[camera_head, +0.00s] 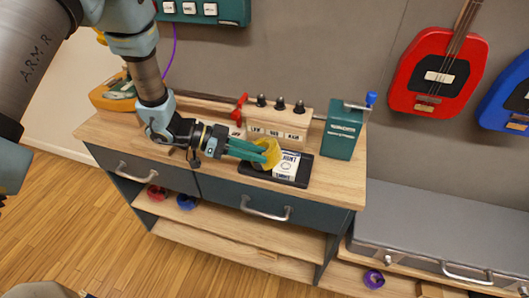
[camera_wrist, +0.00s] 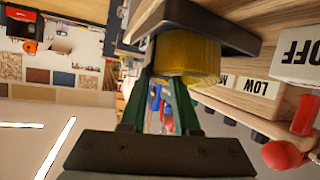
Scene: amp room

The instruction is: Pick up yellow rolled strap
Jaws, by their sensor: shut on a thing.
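The yellow rolled strap (camera_head: 268,153) is at the black tray (camera_head: 256,174) on the wooden cabinet top. My gripper (camera_head: 262,153) reaches in from the left with its green fingers shut on the strap. In the wrist view the yellow strap (camera_wrist: 187,58) sits at the ends of the green fingers (camera_wrist: 160,84), close to the dark tray (camera_wrist: 255,45). I cannot tell whether the strap still touches the tray. A white labelled item (camera_head: 287,165) lies in the tray, right beside the strap.
A wooden block with black knobs (camera_head: 279,122) and a red lever (camera_head: 240,108) stands behind the tray. A teal box with a crank (camera_head: 343,132) stands to the right. An orange object (camera_head: 113,94) is at the far left. Free wood lies right of the tray.

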